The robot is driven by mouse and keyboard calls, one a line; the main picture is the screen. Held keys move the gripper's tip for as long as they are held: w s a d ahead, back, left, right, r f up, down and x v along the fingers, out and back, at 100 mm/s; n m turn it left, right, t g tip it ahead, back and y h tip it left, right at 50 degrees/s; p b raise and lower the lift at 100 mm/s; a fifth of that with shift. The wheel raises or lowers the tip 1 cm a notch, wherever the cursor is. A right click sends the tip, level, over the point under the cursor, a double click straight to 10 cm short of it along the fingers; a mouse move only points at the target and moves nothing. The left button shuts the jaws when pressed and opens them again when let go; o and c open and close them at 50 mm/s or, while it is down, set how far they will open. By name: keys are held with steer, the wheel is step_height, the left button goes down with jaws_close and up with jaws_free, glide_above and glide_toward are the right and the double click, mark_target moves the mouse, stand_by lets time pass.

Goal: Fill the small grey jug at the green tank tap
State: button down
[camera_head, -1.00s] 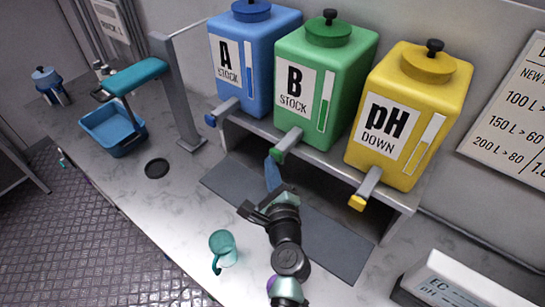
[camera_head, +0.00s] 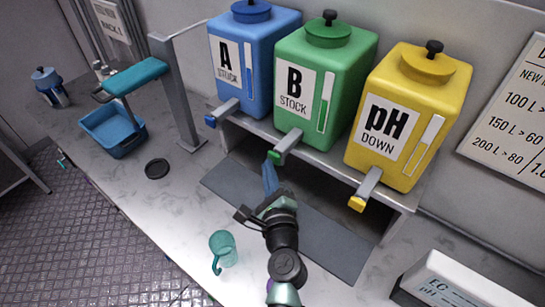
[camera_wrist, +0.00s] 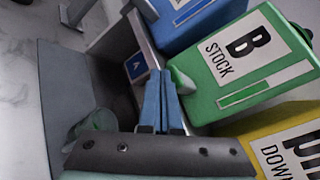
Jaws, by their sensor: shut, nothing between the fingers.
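The green tank (camera_head: 348,85), labelled B STOCK, stands in the middle of the shelf. Its tap (camera_head: 275,156) points forward and also shows in the wrist view (camera_wrist: 180,80). My gripper (camera_head: 268,168) is shut and empty. Its blue fingertips (camera_wrist: 161,74) are right by the green tap's end; I cannot tell whether they touch it. A greyish, see-through vessel (camera_wrist: 90,124), seemingly the small grey jug, stands on the dark mat (camera_wrist: 66,95) in the wrist view, partly hidden by my gripper's body. I cannot see its fill level. In the head view my arm largely hides it.
A teal jug (camera_head: 224,250) stands on the counter left of my arm. The blue tank (camera_head: 254,75) and yellow tank (camera_head: 425,120) flank the green one, their taps close by. A metal post (camera_head: 178,95), black disc (camera_head: 157,169) and blue basin (camera_head: 113,138) are left.

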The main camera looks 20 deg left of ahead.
steer(key=shift+s+a, duration=0.2)
steer(key=shift+s, duration=0.3)
steer(key=shift+s+a+p, duration=0.2)
steer(key=shift+s+a, duration=0.1)
steer(key=shift+s, duration=0.5)
steer(key=shift+s+a+p, duration=0.15)
steer(key=shift+s+a, duration=0.1)
steer(key=shift+s, duration=0.5)
steer(key=shift+s+a+p, duration=0.2)
steer(key=shift+s+a, duration=0.1)
steer(key=shift+s, duration=0.5)
steer(key=w+d+r+n+t+y+b, duration=0.1)
steer(key=w+d+r+n+t+b, duration=0.1)
steer(key=r+n, duration=0.8)
steer(key=w+d+r+n+t+b, duration=0.2)
steer(key=r+n+t, duration=0.1)
steer(key=r, duration=1.3)
steer(key=s+d+r+n+t+h+b, duration=0.1)
steer(key=s+d+r+n+t+h, duration=0.2)
steer(key=s+d+r, duration=0.3)
steer(key=s+d+r+n+t+h+b, duration=0.2)
steer(key=s+r, duration=0.6)
steer(key=r, duration=0.8)
steer(key=d+n+t+h, duration=0.2)
steer(key=d+n+h, duration=0.1)
steer(key=d, duration=0.1)
steer(key=shift+r+h, duration=0.3)
steer(key=shift+r, duration=0.1)
